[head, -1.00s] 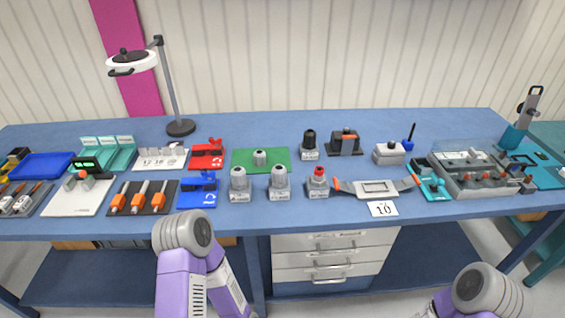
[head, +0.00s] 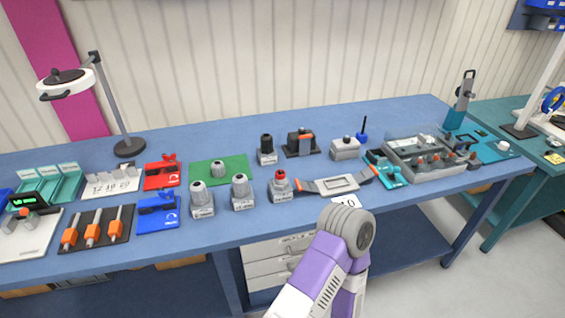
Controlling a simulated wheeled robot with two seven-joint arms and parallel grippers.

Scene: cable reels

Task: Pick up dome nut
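No piece can be named the dome nut with certainty at this size. A small grey piece with a rounded top (head: 218,169) stands upright on a green mat (head: 236,177), left of the picture's middle. A grey and purple link of my arm (head: 345,232) shows at the bottom middle, in front of the table edge. Neither gripper is in view.
A black-topped piece (head: 267,150) and a red-topped piece (head: 281,186) stand right of the mat. A grey strap-like fixture (head: 335,184) lies farther right. A lamp (head: 124,148) stands at the back left. Bare blue tabletop (head: 400,115) is free at the back right.

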